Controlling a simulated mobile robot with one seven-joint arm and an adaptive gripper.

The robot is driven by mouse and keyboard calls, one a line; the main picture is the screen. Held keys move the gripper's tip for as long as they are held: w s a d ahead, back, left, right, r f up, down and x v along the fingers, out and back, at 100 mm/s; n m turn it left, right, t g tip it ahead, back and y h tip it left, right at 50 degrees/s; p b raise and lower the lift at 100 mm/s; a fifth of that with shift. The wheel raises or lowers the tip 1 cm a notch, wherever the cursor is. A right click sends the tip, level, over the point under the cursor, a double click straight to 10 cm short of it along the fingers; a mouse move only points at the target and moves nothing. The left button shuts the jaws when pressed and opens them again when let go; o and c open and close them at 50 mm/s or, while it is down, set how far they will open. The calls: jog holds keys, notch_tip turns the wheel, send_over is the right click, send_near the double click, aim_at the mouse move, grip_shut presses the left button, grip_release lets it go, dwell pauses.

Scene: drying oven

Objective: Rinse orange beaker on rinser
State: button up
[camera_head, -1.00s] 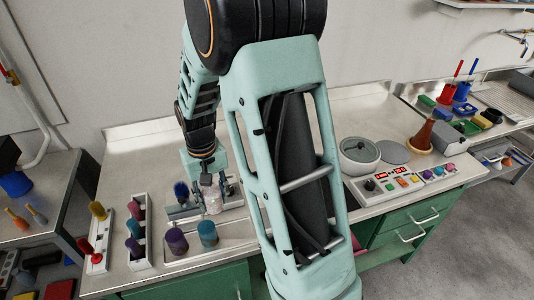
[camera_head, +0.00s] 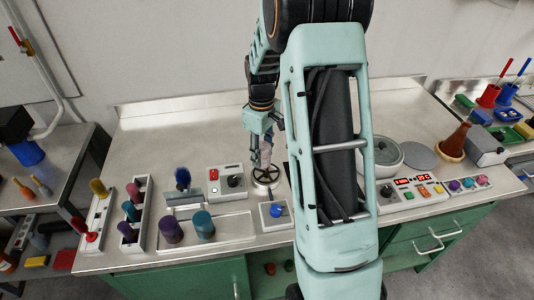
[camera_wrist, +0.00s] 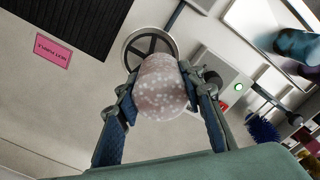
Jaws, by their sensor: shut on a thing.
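My gripper (camera_head: 264,143) is shut on a beaker (camera_head: 265,155). In the wrist view the beaker (camera_wrist: 161,90) sits between the two fingers (camera_wrist: 163,84). It looks pale pinkish-grey with white speckles rather than plainly orange. The rinser (camera_head: 266,175) is a round metal piece with a dark spoked top on the bench. The held beaker is over or just behind it in the head view. The spoked rinser top (camera_wrist: 150,44) shows beyond the beaker in the wrist view, partly covered by it. I cannot tell whether they touch.
A control box (camera_head: 228,184) with a red switch and dark knob stands left of the rinser. A blue-knobbed box (camera_head: 274,217) is in front. A tray (camera_head: 236,233) holds purple and teal vessels. Racks stand farther left.

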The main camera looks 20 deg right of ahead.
aim_at(267, 170)
jog(key=shift+w+d+f+n, duration=0.2)
jog(key=shift+d+n, duration=0.15)
jog(key=shift+d, duration=0.1)
jog(key=shift+w+d+f+n, duration=0.15)
jog(key=shift+d+n, duration=0.2)
jog(key=shift+d, duration=0.05)
jog(key=shift+f+b, duration=1.05)
jog(key=shift+f, duration=0.3)
jog(key=shift+f, duration=0.15)
jog(key=shift+f+b, duration=0.8)
jog(key=shift+f, duration=0.05)
jog(key=shift+f+b, duration=0.6)
jog(key=shift+f, duration=0.3)
dwell(1.3)
jog(key=shift+r, duration=0.15)
dwell(1.3)
jog(key=shift+r+p, duration=1.3)
jog(key=shift+r, duration=0.55)
